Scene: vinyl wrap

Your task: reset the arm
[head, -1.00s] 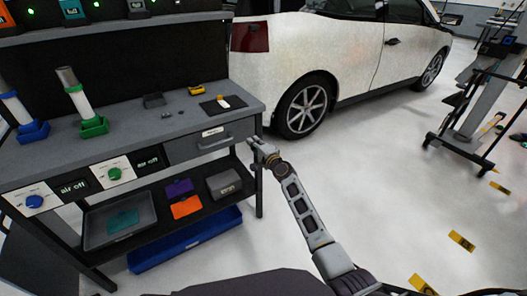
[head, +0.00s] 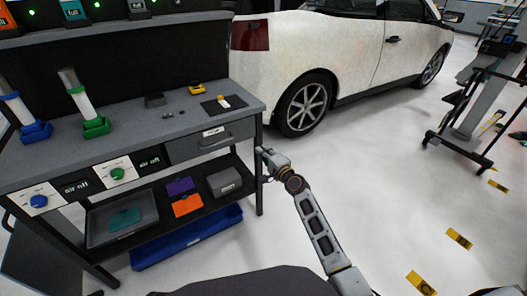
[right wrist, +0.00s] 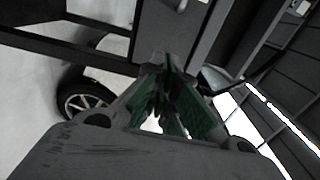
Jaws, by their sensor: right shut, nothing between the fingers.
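My right gripper (head: 267,158) is at the right front corner of the workbench (head: 130,133), beside its front leg, and holds nothing. In the right wrist view its green-padded fingers (right wrist: 170,108) are drawn together, with nothing seen between them. My right arm reaches up to it from the bottom of the head view. My left gripper is not in view.
A drawer (head: 200,145) is closed in the bench front. The shelf below holds a grey tray (head: 148,220), an orange piece (head: 187,205) and a grey box (head: 225,182). A white car (head: 330,45) stands behind. The floor right of my arm is mostly clear.

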